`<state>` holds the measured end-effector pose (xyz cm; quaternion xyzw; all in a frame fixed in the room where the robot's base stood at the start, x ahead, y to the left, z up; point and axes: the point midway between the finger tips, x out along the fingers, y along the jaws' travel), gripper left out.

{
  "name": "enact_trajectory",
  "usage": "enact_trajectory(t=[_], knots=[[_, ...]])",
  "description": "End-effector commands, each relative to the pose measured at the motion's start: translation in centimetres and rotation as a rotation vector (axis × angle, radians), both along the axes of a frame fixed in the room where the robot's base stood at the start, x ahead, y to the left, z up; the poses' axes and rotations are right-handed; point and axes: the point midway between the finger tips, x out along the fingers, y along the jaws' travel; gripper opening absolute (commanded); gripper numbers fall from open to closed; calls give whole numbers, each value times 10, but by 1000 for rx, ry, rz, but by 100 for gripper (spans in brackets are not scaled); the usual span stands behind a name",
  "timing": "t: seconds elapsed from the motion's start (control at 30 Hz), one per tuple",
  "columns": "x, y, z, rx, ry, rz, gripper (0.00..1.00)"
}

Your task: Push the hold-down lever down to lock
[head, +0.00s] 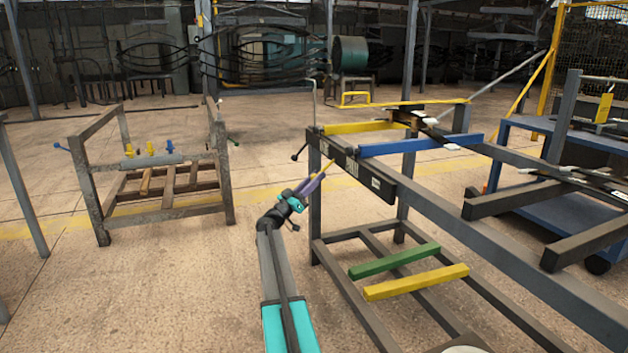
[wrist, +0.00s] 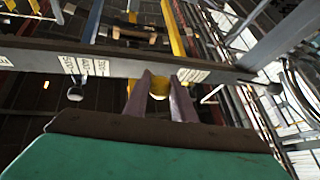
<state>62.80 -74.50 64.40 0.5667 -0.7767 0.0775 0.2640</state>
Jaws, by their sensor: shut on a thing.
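My gripper (head: 318,178) has purple fingers and is at the left end of the dark rack frame, at the beam with white labels. The fingers are shut on a yellow handle (head: 326,166), which appears to be the hold-down lever. In the wrist view, the rounded yellow end of the handle (wrist: 158,88) sits between the two fingers (wrist: 160,100). The handle slants up toward the labelled beam (head: 358,172); where it joins the beam is too small to tell.
A thin rod with a black knob (head: 295,158) sticks out left of the beam. Blue (head: 420,145) and yellow (head: 365,127) bars lie on the rack top. Green (head: 394,261) and yellow (head: 416,282) bars lie below. A grey rack (head: 228,190) stands left, with open floor between.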

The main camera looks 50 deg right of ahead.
Motion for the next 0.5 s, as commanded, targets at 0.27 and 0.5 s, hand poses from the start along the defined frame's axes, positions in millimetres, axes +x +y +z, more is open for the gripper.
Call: enact_trajectory(t=[0.27,0.5], knots=[[-5,-6,-2,9,-5,-5,0],[-3,-3,-1,7,-4,-3,41]])
